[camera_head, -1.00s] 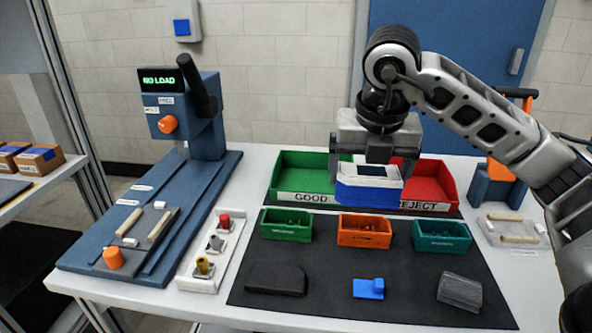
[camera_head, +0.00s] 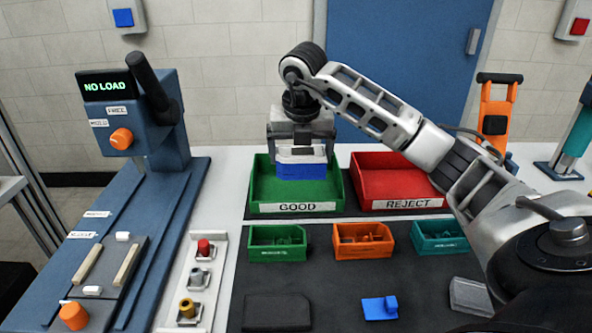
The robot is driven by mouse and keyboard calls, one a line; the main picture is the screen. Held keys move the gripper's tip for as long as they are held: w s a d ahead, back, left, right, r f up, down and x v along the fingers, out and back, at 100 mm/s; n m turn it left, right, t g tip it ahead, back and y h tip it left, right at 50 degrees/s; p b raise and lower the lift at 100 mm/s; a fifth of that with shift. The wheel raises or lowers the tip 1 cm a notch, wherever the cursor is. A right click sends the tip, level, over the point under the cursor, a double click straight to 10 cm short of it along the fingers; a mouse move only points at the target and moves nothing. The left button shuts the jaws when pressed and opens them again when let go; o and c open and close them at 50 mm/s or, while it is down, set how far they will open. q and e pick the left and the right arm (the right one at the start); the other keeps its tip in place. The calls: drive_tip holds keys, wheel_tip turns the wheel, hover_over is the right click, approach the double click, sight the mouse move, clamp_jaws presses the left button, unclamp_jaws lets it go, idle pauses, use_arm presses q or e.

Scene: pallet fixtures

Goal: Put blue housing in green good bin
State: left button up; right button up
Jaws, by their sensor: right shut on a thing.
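The blue housing (camera_head: 301,171) has a pale top and blue sides. My right gripper (camera_head: 301,152) is shut on it and holds it over the green good bin (camera_head: 297,208), near the bin's back part. The bin is an open tray with a GOOD label on its front. Whether the housing touches the bin floor cannot be told. The fingertips are partly hidden by the housing. My left gripper is not in view.
The red reject bin (camera_head: 400,204) stands just right of the green one. Small green (camera_head: 277,254), orange (camera_head: 363,250) and teal (camera_head: 437,240) part bins stand in front. A blue press (camera_head: 140,125) stands at left. A blue part (camera_head: 380,308) lies on the dark mat.

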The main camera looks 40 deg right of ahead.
drive_tip(key=w+f, duration=0.1)
drive_tip(key=w+d+f, duration=0.1)
drive_tip(key=f, duration=0.1)
drive_tip(key=shift+w+d+f, duration=0.2)
drive_tip(key=shift+w+f, duration=0.1)
drive_tip(key=shift+w, duration=0.1)
drive_tip(key=shift+s+a+p+x, duration=0.15)
drive_tip(key=shift+p+x, duration=0.15)
drive_tip(key=shift+x, duration=0.55)
drive_tip(key=shift+s+a+p+x, duration=0.15)
drive_tip(key=shift+p+x, duration=0.15)
drive_tip(key=shift+x, duration=0.5)
drive_tip(key=shift+w+f, duration=0.1)
drive_tip(key=shift+f, duration=0.05)
drive_tip(key=o, duration=0.7)
drive_tip(key=shift+f, duration=0.1)
drive_tip(key=shift+o, duration=0.3)
drive_tip(key=shift+r, duration=0.3)
drive_tip(key=v, duration=1.1)
drive_tip(key=shift+s+r+b, duration=0.2)
drive_tip(key=shift+r+b, duration=0.1)
drive_tip(key=shift+r, duration=0.05)
